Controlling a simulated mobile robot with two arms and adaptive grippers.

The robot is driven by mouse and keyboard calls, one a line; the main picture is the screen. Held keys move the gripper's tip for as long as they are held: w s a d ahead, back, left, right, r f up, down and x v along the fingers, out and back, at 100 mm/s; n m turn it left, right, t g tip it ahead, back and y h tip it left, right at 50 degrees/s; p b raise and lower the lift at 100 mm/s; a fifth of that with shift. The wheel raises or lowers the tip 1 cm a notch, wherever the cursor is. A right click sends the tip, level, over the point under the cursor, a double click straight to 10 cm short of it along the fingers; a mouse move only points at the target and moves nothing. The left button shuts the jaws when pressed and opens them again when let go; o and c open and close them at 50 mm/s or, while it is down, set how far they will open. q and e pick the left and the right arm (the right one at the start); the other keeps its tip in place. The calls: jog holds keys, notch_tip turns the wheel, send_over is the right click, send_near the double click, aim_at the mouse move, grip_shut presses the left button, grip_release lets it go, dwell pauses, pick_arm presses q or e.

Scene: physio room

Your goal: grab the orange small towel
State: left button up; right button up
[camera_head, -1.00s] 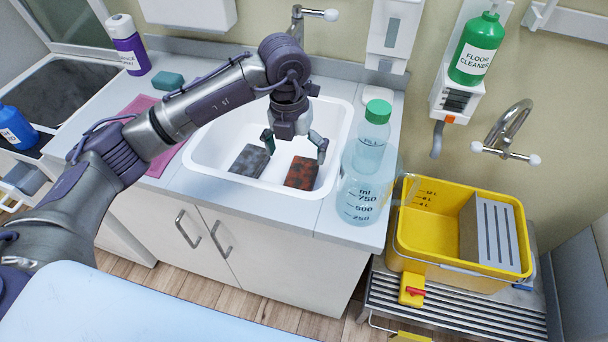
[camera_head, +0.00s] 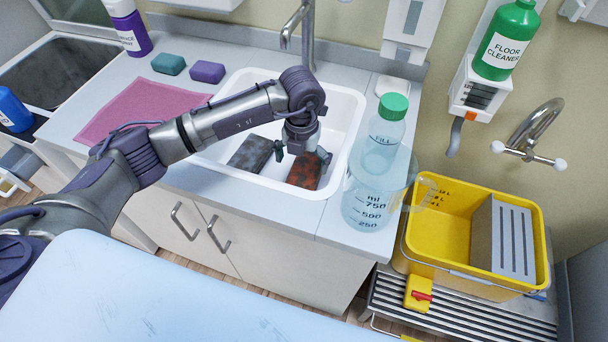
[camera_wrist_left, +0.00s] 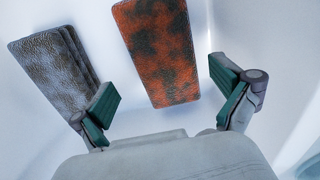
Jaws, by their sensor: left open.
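The orange small towel (camera_head: 304,171), folded and blotched with dark patches, lies in the white sink basin. It also shows in the wrist view (camera_wrist_left: 160,52), ahead of the fingers and between their lines. My left gripper (camera_head: 304,156) is open above it, fingers pointing down into the basin. In the wrist view the green-padded fingers (camera_wrist_left: 166,92) are wide apart with nothing held between them. In the head view the gripper hides part of the towel's far end. My right gripper is in neither view.
A folded grey towel (camera_head: 250,153) lies just left of the orange one; it also shows in the wrist view (camera_wrist_left: 55,70). The basin walls (camera_head: 352,112) surround both. A clear jug (camera_head: 368,205) and green-capped bottle (camera_head: 384,135) stand right of the sink. A faucet (camera_head: 306,30) stands behind.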

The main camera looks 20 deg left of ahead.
aim_at(304, 171)
pick_arm(q)
jog(key=f, duration=0.4)
jog(key=shift+w+d+f+p, duration=0.15)
jog(key=shift+d+f+p, duration=0.1)
jog(key=shift+f+p, duration=0.1)
jog(key=shift+r, duration=0.15)
jog(key=c, duration=1.2)
